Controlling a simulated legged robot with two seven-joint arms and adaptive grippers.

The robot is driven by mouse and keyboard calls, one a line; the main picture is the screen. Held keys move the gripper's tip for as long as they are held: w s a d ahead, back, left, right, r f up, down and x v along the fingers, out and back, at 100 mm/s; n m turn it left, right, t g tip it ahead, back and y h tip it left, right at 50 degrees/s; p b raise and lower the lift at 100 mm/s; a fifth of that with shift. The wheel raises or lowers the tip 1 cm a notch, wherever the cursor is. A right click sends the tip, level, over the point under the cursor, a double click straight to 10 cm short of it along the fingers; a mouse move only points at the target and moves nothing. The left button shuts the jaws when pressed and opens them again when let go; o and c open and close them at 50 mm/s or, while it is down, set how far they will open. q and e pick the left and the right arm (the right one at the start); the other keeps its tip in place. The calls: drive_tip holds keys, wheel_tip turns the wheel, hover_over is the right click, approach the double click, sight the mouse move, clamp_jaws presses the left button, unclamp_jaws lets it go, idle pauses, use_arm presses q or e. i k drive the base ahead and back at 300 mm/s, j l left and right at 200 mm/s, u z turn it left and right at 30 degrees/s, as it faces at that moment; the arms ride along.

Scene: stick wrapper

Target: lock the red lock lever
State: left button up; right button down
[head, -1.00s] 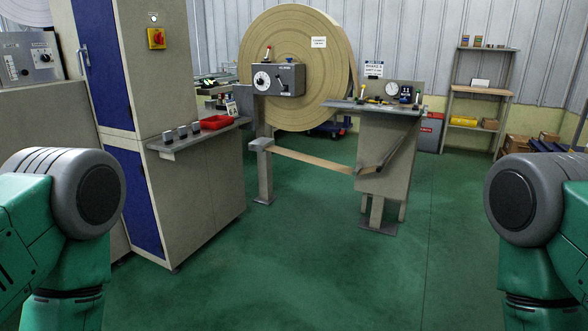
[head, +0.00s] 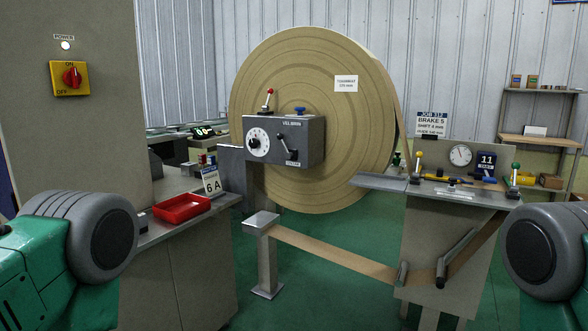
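A small lever with a red knob (head: 269,93) stands on top of the grey control box (head: 283,140), near its left end. It looks close to upright. The box is in front of the large tan paper roll (head: 330,110). Its front has a dial (head: 258,142) and a dark lever (head: 287,148), with a label too small to read. Parts of both my arms show at the lower left and lower right edges. Neither gripper is in view, and nothing of mine touches the box.
A shelf with a red tray (head: 181,209) and a "6 A" card (head: 211,183) stands at left. A work table (head: 455,193) with a gauge and small tools stands at right. A paper strip (head: 330,253) runs low between a post (head: 266,262) and the table. Green floor lies between.

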sight(270, 91)
drive_tip(key=i+l+u, duration=0.15)
drive_tip(key=i+u, duration=0.15)
drive_tip(key=i, duration=0.2)
drive_tip(key=i+l+u, duration=0.3)
drive_tip(key=i, duration=0.2)
drive_tip(key=i+l+u, duration=0.3)
drive_tip(key=i, duration=0.15)
